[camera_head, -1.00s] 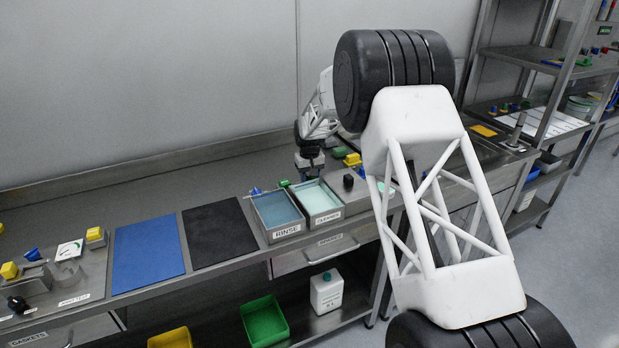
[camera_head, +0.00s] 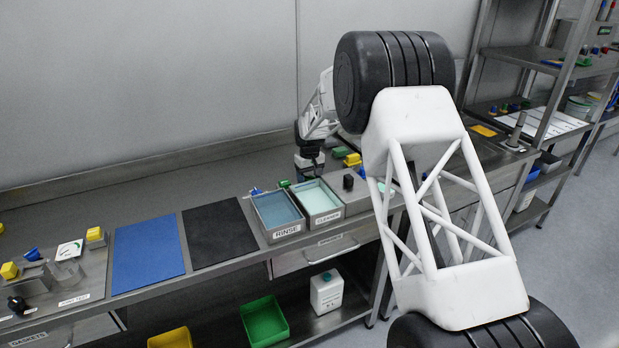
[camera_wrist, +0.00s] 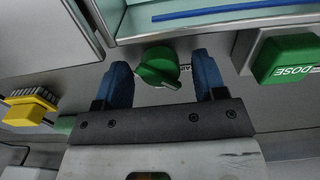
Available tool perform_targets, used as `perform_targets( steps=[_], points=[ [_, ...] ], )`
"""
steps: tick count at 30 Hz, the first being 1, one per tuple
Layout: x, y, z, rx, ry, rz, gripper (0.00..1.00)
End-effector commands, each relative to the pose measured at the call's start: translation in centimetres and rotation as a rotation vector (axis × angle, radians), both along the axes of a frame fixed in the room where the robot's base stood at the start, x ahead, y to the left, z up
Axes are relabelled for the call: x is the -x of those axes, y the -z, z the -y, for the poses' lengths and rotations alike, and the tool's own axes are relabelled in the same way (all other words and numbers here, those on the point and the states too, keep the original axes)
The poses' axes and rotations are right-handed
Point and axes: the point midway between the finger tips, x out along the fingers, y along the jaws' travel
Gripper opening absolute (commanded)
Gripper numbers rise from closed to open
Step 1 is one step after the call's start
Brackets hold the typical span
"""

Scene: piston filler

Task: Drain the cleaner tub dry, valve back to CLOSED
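The cleaner tub (camera_head: 335,214), labelled CLEANER, stands on the bench with pale green liquid (camera_head: 316,197) showing inside. Part of the tub (camera_wrist: 135,35) also shows at the top of the wrist view, with a blue strip inside. A green valve knob (camera_wrist: 158,67) sits below the tub wall there, its grip ridge slanting to lower right. A label beside it is mostly hidden, so its setting is unreadable. My gripper (camera_wrist: 161,63) is open, with one blue finger on each side of the knob and gaps visible. In the head view my gripper (camera_head: 309,170) is behind the tub and hides the knob.
The rinse tub (camera_head: 288,234) stands left of the cleaner tub. A green DOSE block (camera_wrist: 285,60) is close to my right finger in the wrist view. A yellow block (camera_wrist: 28,108) lies to the left there. Blue (camera_head: 148,252) and black (camera_head: 219,232) mats lie farther left.

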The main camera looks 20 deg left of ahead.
Motion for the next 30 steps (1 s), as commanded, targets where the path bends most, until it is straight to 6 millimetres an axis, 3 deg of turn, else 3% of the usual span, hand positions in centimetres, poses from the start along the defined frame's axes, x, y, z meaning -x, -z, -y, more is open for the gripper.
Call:
perform_targets(
  steps=[13,30],
  points=[
    [0.0,-1.0,0.0,0.000,0.000,0.000,0.64],
    [0.0,-7.3,0.0,-0.001,0.000,0.001,0.64]
  ],
)
